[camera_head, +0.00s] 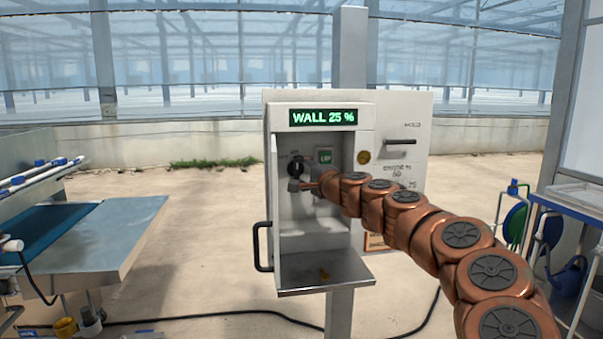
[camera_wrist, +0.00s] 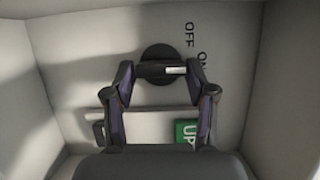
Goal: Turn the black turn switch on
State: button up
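The black turn switch (camera_head: 295,167) is a round knob on the back wall inside the open grey control box. In the wrist view the knob (camera_wrist: 158,52) has a white mark pointing to the picture's right, towards the side with the sideways "OFF" and "ON" labels; the mark lies nearest "ON" (camera_wrist: 202,61). My gripper (camera_wrist: 162,69) has its two fingers on opposite sides of the knob's bar, with the tips close to its ends. Whether they touch it is unclear. In the head view my gripper (camera_head: 302,186) is inside the box, small and partly hidden.
A green "UP" button (camera_head: 325,157) sits beside the switch. A lit display (camera_head: 323,117) above reads "WALL 25 %". A metal bench (camera_head: 110,235) stands left and a cart (camera_head: 575,198) right.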

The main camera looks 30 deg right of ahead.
jog(key=shift+o, duration=1.3)
jog(key=shift+s, duration=0.1)
jog(key=shift+s+r, duration=0.1)
jog(key=shift+s, duration=0.4)
jog(key=s, duration=1)
jog(key=shift+s, duration=0.4)
